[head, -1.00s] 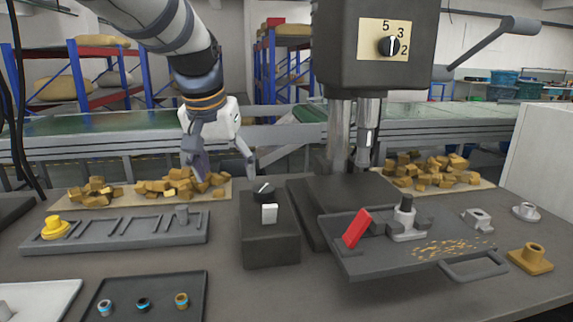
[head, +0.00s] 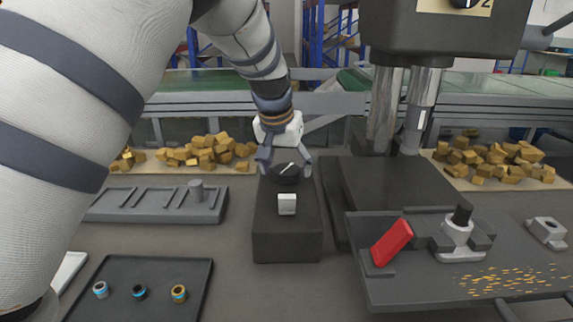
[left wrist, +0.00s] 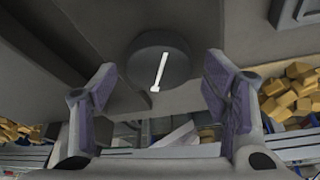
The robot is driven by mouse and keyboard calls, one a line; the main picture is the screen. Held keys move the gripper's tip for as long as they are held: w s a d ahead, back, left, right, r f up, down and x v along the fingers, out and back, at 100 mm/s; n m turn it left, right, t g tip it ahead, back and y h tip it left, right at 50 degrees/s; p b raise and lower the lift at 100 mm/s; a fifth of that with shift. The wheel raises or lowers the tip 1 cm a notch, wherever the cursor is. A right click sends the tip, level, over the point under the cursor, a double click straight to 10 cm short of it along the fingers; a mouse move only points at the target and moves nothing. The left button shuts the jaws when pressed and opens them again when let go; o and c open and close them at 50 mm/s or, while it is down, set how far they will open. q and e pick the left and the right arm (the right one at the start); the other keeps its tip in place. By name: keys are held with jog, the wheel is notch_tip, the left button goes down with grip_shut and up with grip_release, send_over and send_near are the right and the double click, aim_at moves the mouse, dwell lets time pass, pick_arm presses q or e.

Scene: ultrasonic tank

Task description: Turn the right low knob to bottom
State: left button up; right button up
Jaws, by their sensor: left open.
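The low knob (head: 285,174) is a round black dial with a white pointer line, on top of a dark box (head: 287,236). In the head view the line slants from lower left to upper right. In the left wrist view the knob (left wrist: 159,60) lies just beyond and between the fingers, its line nearly upright and leaning right. My left gripper (head: 285,163) is open above the knob, one finger to each side, with gaps showing in the left wrist view (left wrist: 158,85). My right gripper is in neither current view.
A white switch (head: 287,204) is on the box in front of the knob. To the right stand the press (head: 440,30), with another knob (head: 463,3), and a tray with a red block (head: 392,243). A grey slotted rack (head: 150,206) lies left.

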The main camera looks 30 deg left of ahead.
pick_arm(q)
jog(key=shift+w, duration=0.1)
jog(key=c, duration=1.2)
jog(key=shift+o, duration=0.2)
